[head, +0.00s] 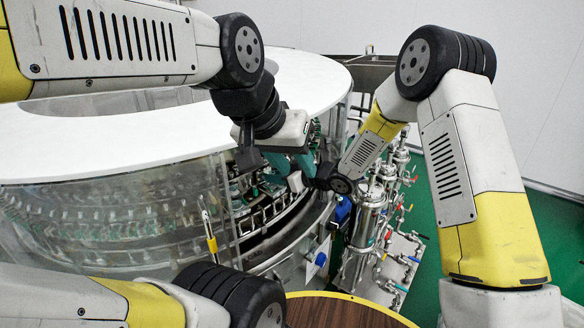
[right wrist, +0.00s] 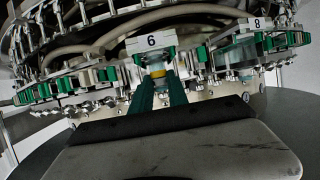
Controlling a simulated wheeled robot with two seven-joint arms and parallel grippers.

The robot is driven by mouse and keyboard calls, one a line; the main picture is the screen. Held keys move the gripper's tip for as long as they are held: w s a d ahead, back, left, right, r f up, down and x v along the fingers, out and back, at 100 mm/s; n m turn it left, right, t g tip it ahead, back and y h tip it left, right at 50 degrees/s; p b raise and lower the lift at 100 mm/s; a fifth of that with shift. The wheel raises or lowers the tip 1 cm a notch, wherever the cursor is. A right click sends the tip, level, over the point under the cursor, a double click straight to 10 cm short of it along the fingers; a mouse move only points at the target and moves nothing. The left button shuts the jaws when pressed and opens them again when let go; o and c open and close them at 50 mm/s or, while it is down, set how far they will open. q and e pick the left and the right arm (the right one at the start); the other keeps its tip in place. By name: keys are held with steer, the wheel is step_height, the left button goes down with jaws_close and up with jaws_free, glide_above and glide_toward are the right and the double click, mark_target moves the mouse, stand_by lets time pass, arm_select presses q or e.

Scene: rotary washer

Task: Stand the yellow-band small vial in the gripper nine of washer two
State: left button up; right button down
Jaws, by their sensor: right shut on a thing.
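In the right wrist view the yellow-band vial (right wrist: 157,74) is between the teal fingertips of my right gripper (right wrist: 160,92). The gripper is shut on it, just below the number 6 plate (right wrist: 151,41) of the washer. The green holder parts around that plate are close to the vial; I cannot tell whether they touch it. In the head view my right gripper (head: 297,181) is at the washer's opening, mostly hidden. My left gripper (head: 291,160) is just above it, its teal fingers apart and seemingly empty. I see no number 9 plate.
The round washer (head: 320,85) with its white top and clear wall fills the left and middle. A number 8 plate (right wrist: 257,23) is to the right. A steel filter cylinder (head: 366,235) and piping stand beside the washer. A round wooden top (head: 335,312) is at the front.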

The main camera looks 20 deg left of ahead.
steer(key=shift+f, duration=0.2)
steer(key=c, duration=1.3)
jaws_free()
steer(key=shift+r, duration=0.3)
steer(key=v, duration=1.2)
